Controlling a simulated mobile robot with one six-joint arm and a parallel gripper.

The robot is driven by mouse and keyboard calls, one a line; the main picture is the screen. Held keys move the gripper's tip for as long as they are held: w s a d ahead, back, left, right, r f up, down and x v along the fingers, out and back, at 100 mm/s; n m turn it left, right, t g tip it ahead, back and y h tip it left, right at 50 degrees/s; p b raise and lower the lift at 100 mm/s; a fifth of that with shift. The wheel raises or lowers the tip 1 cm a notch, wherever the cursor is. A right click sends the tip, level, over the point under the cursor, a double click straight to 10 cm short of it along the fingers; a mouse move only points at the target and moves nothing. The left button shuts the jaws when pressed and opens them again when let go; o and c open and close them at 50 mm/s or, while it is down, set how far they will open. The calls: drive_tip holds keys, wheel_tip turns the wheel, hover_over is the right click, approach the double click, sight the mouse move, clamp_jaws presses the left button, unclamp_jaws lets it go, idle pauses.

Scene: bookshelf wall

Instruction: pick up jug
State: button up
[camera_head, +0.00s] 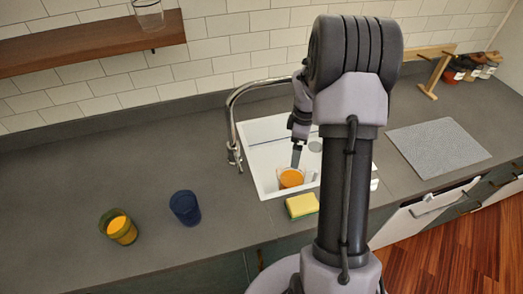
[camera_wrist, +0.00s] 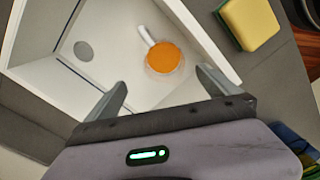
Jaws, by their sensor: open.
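The jug (camera_head: 290,178) looks clear, with orange contents, and sits in the white sink (camera_head: 258,155) near its front edge. In the wrist view the jug (camera_wrist: 165,58) shows from above, with a pale handle (camera_wrist: 145,36) pointing to the upper left. My gripper (camera_head: 297,157) is over the sink, just above the jug in the head view. In the wrist view my gripper (camera_wrist: 161,80) is open, with its two fingertips spread and nothing between them. The jug appears ahead of the fingertips; the exact gap cannot be told.
A yellow-green sponge (camera_head: 302,206) lies on the counter in front of the sink. The metal faucet (camera_head: 233,125) stands at the sink's left. A blue cup (camera_head: 185,207) and a green glass with orange contents (camera_head: 118,228) stand farther left. A grey mat (camera_head: 438,147) lies at right.

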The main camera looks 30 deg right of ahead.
drive_tip(key=b, duration=0.4)
hover_over(295, 171)
drive_tip(key=s+a, duration=0.3)
wheel_tip(295, 171, down, 12)
drive_tip(key=f, duration=0.2)
drive_tip(key=f+b, duration=0.2)
drive_tip(key=f, duration=0.1)
drive_tip(key=shift+s+d+f, duration=0.2)
drive_tip(key=shift+d+f, duration=0.05)
drive_tip(key=shift+f, duration=0.1)
drive_tip(key=shift+r, duration=0.15)
drive_tip(key=shift+c, duration=0.7)
drive_tip(key=c, duration=1.9)
